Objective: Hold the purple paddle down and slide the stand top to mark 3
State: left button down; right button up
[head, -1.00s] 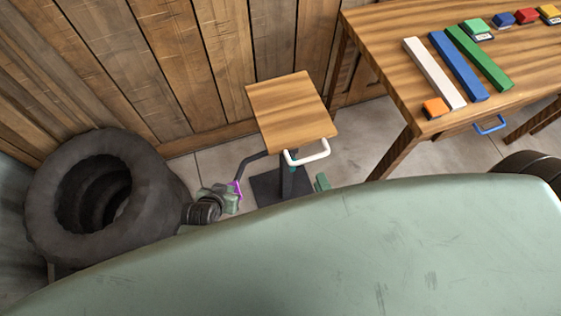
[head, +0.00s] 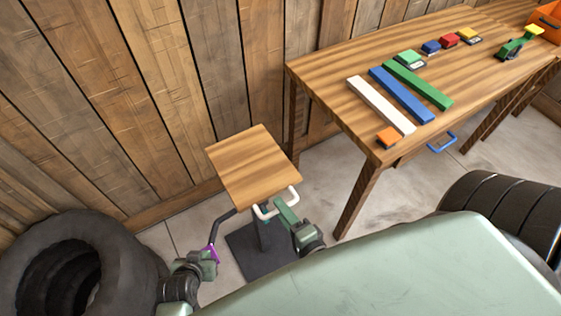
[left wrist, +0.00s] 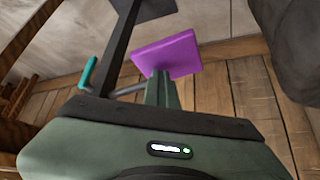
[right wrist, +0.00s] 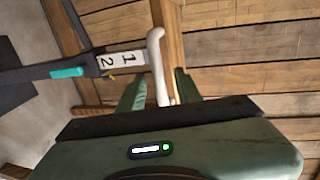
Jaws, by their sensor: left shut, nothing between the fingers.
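The stand has a square wooden top (head: 252,166) with a white handle (head: 264,213) at its front edge, above a dark base (head: 240,262). In the right wrist view a label with 1 and 2 (right wrist: 118,61) shows on the column; mark 3 is not visible. The purple paddle (head: 212,254) is low on the stand's left side. My left gripper (left wrist: 161,76) is shut and empty, its fingertips at the purple paddle (left wrist: 168,54); firm contact cannot be told. My right gripper (right wrist: 158,83) is open, with the white handle (right wrist: 157,62) between its fingers.
A wooden table (head: 330,77) with coloured bars and small blocks stands to the right. A wooden wall (head: 165,90) is close behind the stand.

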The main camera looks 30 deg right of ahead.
jog(key=shift+w+f, duration=0.15)
jog(key=shift+w, duration=0.45)
grip_shut()
dwell(1.1)
